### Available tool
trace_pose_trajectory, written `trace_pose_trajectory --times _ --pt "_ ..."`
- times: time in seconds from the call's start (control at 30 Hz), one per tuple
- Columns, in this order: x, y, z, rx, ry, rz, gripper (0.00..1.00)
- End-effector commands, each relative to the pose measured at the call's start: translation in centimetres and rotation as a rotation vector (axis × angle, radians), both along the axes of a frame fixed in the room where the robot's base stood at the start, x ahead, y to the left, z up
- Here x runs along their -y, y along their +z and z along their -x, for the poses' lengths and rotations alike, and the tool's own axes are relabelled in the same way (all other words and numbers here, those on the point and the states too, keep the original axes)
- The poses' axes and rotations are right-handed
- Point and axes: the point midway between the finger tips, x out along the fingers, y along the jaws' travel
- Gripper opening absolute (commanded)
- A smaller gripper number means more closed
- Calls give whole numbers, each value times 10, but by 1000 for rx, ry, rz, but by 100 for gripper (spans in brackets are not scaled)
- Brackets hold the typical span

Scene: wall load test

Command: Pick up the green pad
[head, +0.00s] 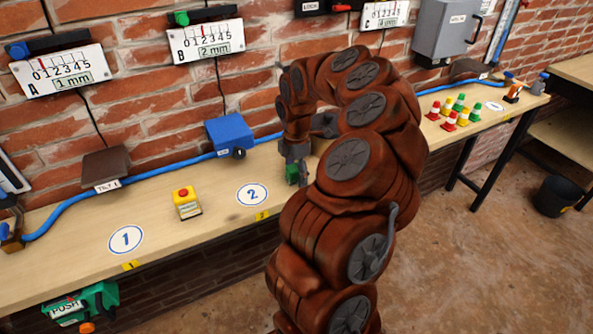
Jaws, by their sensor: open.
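A small green block (291,174), which looks like the green pad, shows at the bench's front part, right of the white circle marked 2. My arm and gripper partly hide it. My gripper (298,158) points down right at the green block, with its fingers open and close around or beside it. I cannot tell whether a finger touches it, or whether it rests fully on the bench.
The wooden bench (80,243) carries a yellow box with a red button (187,203), a blue box (230,133) and several coloured cones (448,112). A blue hose (75,207) runs along the brick wall. A green PUSH box (85,304) hangs below the bench.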

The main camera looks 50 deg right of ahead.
Motion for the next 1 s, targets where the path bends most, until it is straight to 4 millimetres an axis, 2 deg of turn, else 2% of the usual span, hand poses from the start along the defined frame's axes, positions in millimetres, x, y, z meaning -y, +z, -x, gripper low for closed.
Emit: trace_pose_trajectory --times 0.17,0.8,1.0 --pt "0 -1 0 1 0 1 71" --pt "0 0 0 1 0 1 5" --pt "0 0 0 1 0 1 5"
